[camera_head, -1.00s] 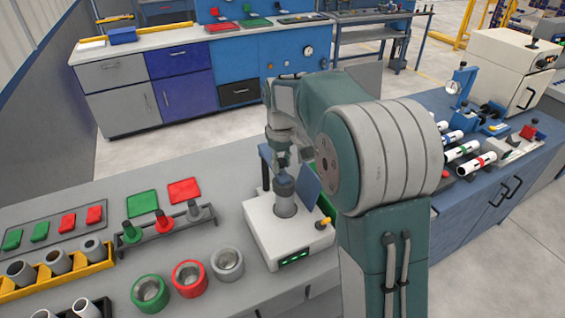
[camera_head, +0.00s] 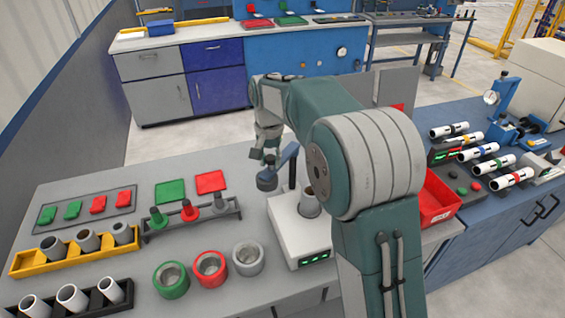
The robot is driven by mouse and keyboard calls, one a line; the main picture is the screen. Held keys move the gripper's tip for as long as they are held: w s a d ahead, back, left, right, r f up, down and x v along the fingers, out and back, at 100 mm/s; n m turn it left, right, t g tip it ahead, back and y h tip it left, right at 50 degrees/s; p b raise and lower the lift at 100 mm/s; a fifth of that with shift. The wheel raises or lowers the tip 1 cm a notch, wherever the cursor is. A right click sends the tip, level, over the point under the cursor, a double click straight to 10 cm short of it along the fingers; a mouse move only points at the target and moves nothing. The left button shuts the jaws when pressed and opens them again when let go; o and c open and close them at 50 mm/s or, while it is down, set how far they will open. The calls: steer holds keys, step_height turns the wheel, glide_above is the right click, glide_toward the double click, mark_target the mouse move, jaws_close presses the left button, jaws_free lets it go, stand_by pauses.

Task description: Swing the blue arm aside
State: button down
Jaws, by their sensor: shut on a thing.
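The blue arm (camera_head: 288,154) is mounted on a dark post on the white station (camera_head: 286,222). It points to the left, with its round dark head (camera_head: 267,182) hanging off the station's left side over the grey bench. A grey pipe or cup (camera_head: 310,203) stands upright on the station with its top open. My gripper (camera_head: 266,158) is at the outer end of the blue arm, just above the round head, and is shut on it. The fingers are small and dark, so the exact grip is hard to see. My upper arm hides the station's right part.
Left of the station are a peg rack (camera_head: 190,218), green, red and grey rings (camera_head: 210,268), and a yellow pipe holder (camera_head: 75,250). A red bin (camera_head: 436,203) and several marked pipes (camera_head: 478,151) are on the right.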

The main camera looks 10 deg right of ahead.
steer(key=w+a+m, duration=0.4)
steer(key=w+m, duration=0.3)
steer(key=m, duration=0.1)
steer(key=shift+a+f, duration=0.2)
steer(key=shift+a, duration=0.1)
steer(key=shift+w, duration=0.1)
steer(key=shift+c, duration=2)
jaws_free()
steer(key=shift+w, duration=0.1)
steer(key=shift+a+r, duration=0.1)
steer(key=shift+a, duration=0.05)
